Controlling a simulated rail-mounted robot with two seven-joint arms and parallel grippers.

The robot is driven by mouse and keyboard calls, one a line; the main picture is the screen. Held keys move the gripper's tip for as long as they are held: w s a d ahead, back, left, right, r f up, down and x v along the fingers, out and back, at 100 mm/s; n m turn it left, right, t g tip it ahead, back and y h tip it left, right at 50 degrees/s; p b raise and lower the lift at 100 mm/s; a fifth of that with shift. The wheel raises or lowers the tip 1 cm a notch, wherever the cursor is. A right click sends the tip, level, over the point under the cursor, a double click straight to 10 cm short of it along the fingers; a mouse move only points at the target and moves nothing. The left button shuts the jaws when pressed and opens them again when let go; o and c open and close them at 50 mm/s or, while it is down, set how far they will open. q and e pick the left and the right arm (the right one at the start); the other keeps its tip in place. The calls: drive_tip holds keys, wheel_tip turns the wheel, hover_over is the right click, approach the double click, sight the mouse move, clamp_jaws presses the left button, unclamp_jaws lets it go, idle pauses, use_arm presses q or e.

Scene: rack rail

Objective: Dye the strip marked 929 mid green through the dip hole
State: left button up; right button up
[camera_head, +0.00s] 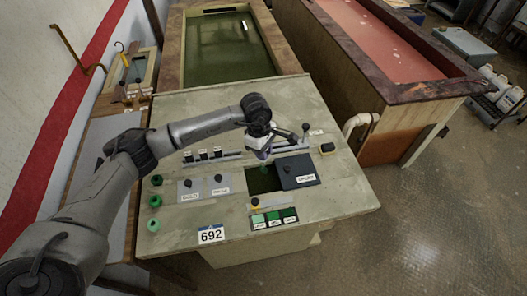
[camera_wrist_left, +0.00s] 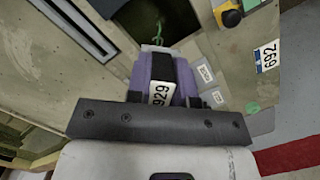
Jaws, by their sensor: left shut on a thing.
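In the head view the gripper hangs just beyond the far edge of the dip hole (camera_head: 262,184), and the strip is mostly hidden there. The hole is a dark green square opening in the pale bench top (camera_head: 330,205), beside a dark plate (camera_head: 299,178) with a label. The hole also shows in the left wrist view (camera_wrist_left: 188,14). My right gripper is not in view.
Green swatches (camera_head: 273,218) lie in front of the hole. Several green knobs (camera_head: 155,201) line the bench's left side, near the 692 label (camera_head: 211,235). A green vat (camera_head: 225,55) and a red vat (camera_head: 380,45) stand behind.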

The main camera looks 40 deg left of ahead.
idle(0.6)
use_arm(q)
drive_tip(key=shift+f, duration=0.15)
wheel_tip(320, 180, down, 18)
drive_tip(key=b, duration=1.4)
drive_tip(key=shift+r, duration=0.2)
idle(2.2)
idle(0.8)
idle(0.7)
